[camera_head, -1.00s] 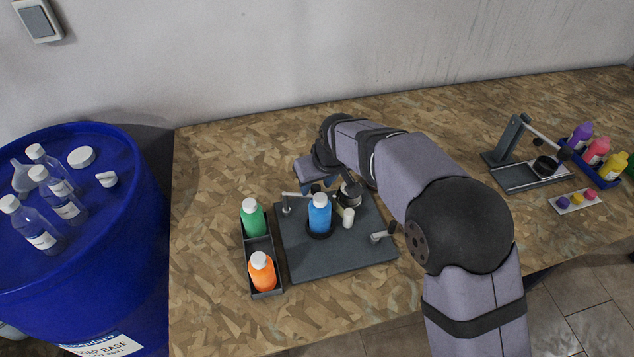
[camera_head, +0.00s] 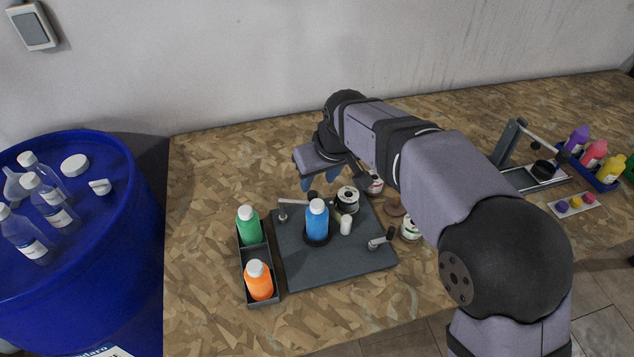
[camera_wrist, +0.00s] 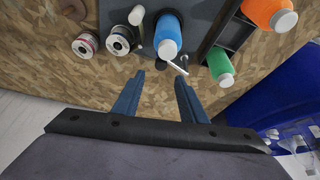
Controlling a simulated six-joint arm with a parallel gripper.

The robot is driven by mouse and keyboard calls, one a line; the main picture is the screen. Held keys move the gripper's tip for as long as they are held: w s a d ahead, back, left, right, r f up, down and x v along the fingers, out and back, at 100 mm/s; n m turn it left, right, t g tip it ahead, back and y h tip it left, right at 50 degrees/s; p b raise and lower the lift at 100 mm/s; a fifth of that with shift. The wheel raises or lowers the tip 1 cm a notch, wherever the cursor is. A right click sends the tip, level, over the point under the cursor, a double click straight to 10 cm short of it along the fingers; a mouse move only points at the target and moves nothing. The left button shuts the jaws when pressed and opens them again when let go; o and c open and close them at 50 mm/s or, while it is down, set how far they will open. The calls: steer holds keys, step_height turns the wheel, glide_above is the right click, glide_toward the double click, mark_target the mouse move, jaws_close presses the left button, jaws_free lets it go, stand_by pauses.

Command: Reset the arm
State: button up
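My arm reaches over the wooden table from the right in the head view. My gripper (camera_head: 320,183) hangs above the table behind the dark grey plate (camera_head: 350,263). In the wrist view my gripper (camera_wrist: 157,95) shows two blue fingers held apart with nothing between them, so it is open. A blue bottle (camera_head: 317,221) with a white cap stands upright in a round holder on the plate. The blue bottle also shows beyond the fingertips in the wrist view (camera_wrist: 168,32); the fingers do not touch it.
A dark tray (camera_head: 258,247) left of the plate holds a green bottle (camera_head: 249,226) and an orange bottle (camera_head: 259,281). Spools (camera_head: 347,198) stand near the plate. A large blue drum (camera_head: 110,250) with clear bottles stands left. A rack with coloured bottles (camera_head: 594,153) is far right.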

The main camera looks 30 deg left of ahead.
stand_by(0.4)
steer(key=d+f+m+h+p, duration=0.25)
steer(key=d+m, duration=0.25)
steer(key=d, duration=1.9)
steer(key=s+d+f+m+g+p, duration=0.1)
steer(key=s+d+m, duration=0.2)
steer(key=s+d, duration=0.4)
steer(key=s+d+f+m+g+h+p, duration=0.1)
steer(key=s+d+f+m, duration=0.1)
steer(key=s+d, duration=0.6)
steer(key=d, duration=0.3)
steer(key=shift+m+g, duration=0.4)
